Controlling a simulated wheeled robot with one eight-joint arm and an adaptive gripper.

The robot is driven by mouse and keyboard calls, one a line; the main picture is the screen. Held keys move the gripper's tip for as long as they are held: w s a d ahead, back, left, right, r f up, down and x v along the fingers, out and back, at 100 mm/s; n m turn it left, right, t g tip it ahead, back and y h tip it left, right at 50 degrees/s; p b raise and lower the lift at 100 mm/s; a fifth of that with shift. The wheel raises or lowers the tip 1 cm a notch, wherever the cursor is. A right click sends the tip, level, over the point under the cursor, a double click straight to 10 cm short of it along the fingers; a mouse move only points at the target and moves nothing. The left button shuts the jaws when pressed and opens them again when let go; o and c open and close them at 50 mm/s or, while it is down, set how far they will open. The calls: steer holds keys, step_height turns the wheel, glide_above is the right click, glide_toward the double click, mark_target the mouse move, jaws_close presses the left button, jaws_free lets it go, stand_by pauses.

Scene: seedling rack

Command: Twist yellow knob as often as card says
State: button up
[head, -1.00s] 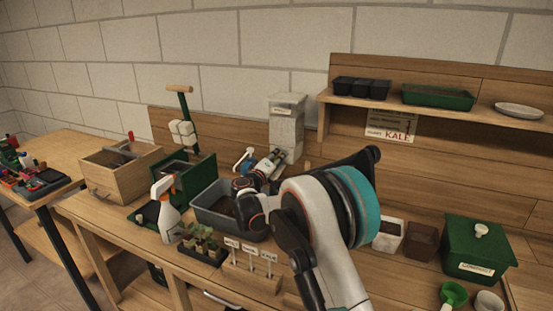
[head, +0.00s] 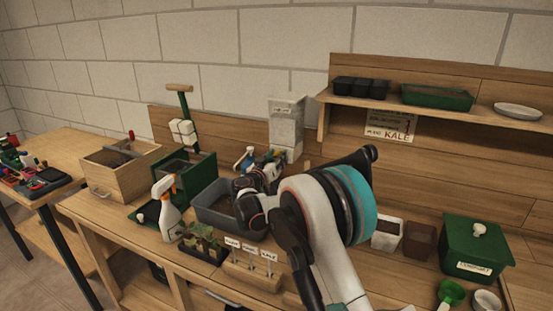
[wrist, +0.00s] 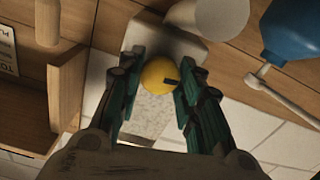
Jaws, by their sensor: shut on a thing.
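The yellow knob (wrist: 160,76) is round with a dark mark on its right side. It sits on the front of the pale dispenser (wrist: 150,110), which stands against the back panel in the head view (head: 287,122). My gripper (wrist: 158,80) has its two green fingers closed on either side of the knob. In the head view my gripper hides the knob. The card (head: 390,126) hangs under the shelf at right. Its large red word reads KALE, with a dark figure like a 1 above it; the smaller lines are too small to read.
A grey tub (head: 215,218) stands below my gripper, with a white spray bottle (head: 168,208) and seedlings (head: 203,243) at its left and front. A blue bottle (wrist: 291,30) is close beside the dispenser. A green lidded box (head: 475,248) stands at far right.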

steer(key=shift+m, duration=0.7)
steer(key=shift+f, duration=0.1)
steer(key=o, duration=1.1)
steer(key=v, duration=1.2)
